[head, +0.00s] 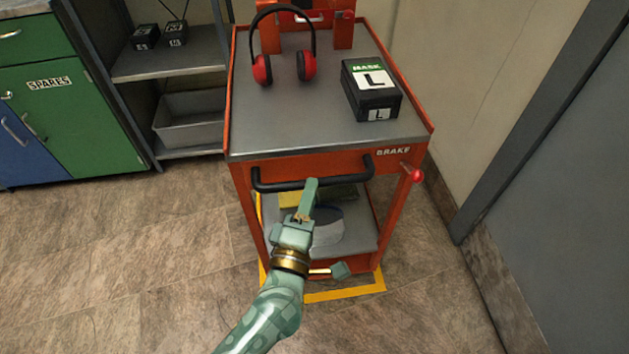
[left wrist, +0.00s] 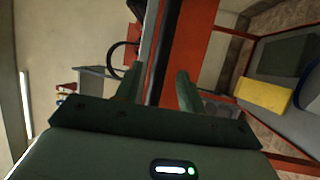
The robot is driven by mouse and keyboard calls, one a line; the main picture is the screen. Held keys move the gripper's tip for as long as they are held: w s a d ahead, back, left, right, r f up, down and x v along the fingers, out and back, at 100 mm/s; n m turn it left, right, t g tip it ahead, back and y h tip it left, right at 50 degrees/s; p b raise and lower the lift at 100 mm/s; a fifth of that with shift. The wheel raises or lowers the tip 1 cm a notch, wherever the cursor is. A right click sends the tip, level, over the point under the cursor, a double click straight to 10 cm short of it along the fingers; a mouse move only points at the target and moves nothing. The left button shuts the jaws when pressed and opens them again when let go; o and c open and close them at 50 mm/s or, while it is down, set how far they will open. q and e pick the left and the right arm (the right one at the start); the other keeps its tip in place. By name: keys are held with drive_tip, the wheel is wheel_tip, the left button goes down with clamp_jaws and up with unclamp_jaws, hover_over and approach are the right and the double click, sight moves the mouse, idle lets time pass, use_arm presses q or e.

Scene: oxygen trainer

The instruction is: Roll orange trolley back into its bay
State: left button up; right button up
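The orange trolley (head: 308,165) stands upright by the wall, with a grey top and a black push handle (head: 350,178) across its front. A red-knobbed lever (head: 414,175) sits at its right front corner, beside the word BRAKE. Yellow floor tape (head: 345,292) shows around its foot; the rear of this marking is hidden. My left gripper (head: 312,188) is at the handle's middle. In the left wrist view its two fingers (left wrist: 157,88) are apart, with the orange front and a dark bar beyond or between them. Contact cannot be told. My right gripper is out of view.
Red ear defenders (head: 285,68) and a MASK box (head: 371,92) lie on the trolley top. A grey shelf unit (head: 170,65) and a green SPARES cabinet (head: 70,115) stand left. A grey door or panel (head: 570,200) is right. Floor at front left is clear.

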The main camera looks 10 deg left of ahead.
sight(315, 159)
use_arm(q)
drive_tip(key=shift+x, duration=1.85)
drive_tip(key=shift+c, duration=0.3)
clamp_jaws()
